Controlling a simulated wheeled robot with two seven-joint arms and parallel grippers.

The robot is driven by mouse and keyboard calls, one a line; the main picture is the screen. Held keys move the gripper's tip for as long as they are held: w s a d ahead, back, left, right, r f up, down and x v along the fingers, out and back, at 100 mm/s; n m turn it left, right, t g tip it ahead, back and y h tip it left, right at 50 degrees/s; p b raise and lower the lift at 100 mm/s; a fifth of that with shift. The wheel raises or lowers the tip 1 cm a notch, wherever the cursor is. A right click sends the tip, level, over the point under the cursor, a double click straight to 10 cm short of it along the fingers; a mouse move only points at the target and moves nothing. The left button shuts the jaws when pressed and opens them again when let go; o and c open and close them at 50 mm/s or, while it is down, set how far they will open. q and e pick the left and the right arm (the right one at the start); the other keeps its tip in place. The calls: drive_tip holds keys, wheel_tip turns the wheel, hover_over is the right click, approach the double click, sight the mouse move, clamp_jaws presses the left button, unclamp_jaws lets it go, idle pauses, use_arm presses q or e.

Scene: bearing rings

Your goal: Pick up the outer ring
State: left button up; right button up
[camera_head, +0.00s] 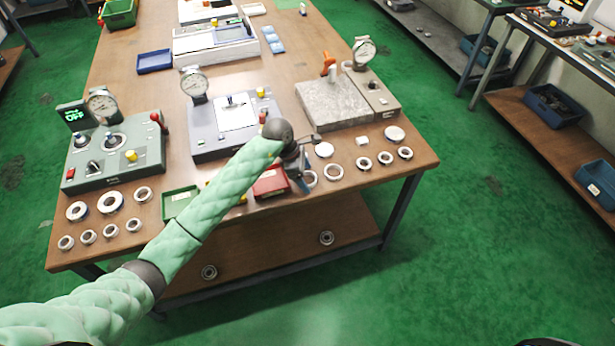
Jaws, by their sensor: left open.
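Several metal rings lie along the front of the wooden table; I cannot tell which is the outer ring. At the right are a ring (333,172) and smaller ones (363,163), (385,157) and (405,153). Another ring (311,178) is partly hidden by my left gripper (304,181). That gripper is open and points down close to this ring; contact cannot be told. At the left lie larger rings (76,211) and (110,202), with smaller rings (88,237) in front.
A red bin (270,183) and a green bin (180,203) stand at the table's (245,206) front edge. Gauge stations (115,152) and (222,125) and a stone plate (334,103) stand behind. Two rings lie on the lower shelf (265,250).

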use_arm(q)
drive_tip(key=shift+f, duration=0.1)
drive_tip(key=c, duration=1.1)
